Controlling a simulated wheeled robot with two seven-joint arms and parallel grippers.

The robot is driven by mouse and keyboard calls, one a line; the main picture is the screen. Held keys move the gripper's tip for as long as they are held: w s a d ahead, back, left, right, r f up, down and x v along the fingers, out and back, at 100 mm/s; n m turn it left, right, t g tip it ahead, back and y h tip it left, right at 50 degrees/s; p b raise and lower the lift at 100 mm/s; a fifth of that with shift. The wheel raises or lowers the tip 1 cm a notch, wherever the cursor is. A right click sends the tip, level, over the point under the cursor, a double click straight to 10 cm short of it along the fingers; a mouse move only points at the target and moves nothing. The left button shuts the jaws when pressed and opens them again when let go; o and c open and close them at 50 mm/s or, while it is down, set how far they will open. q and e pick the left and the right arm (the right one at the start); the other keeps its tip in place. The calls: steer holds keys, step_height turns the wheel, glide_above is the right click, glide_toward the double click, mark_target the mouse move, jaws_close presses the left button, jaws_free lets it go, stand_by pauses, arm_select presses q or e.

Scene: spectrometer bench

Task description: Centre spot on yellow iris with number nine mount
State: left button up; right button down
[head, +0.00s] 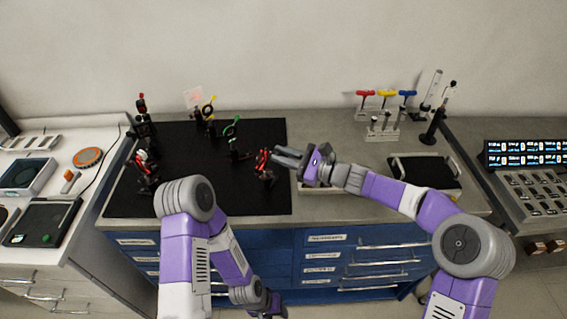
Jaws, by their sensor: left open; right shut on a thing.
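The yellow iris (209,107) stands on a post at the back of the black breadboard (200,185), in front of a pale pink card (193,97). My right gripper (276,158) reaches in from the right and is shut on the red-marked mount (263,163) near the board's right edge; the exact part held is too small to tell. Another red-marked mount (145,162) stands at the board's left. No mount number is readable, so I cannot tell which is number nine. No spot is visible on the iris. My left gripper (266,304) is open and empty, low in front of the drawers.
A green ring mount (232,128) stands mid-board, and a dark post with red and green parts (141,108) stands back left. Red, yellow and blue-handled drivers (386,94) stand in a rack at right. A black-topped tray (424,171) lies front right.

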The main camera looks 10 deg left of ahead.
steer(key=shift+f+n+b, duration=0.1)
steer(key=shift+n+b, duration=2.2)
steer(key=shift+b, duration=0.4)
steer(key=c, duration=1.1)
jaws_free()
steer(key=shift+o, duration=0.2)
steer(key=shift+d, duration=0.1)
steer(key=s+d, duration=0.1)
steer(key=d, duration=0.6)
steer(key=shift+s+d+p, duration=0.15)
steer(key=shift+s+p, duration=0.1)
steer(key=shift+p, duration=0.05)
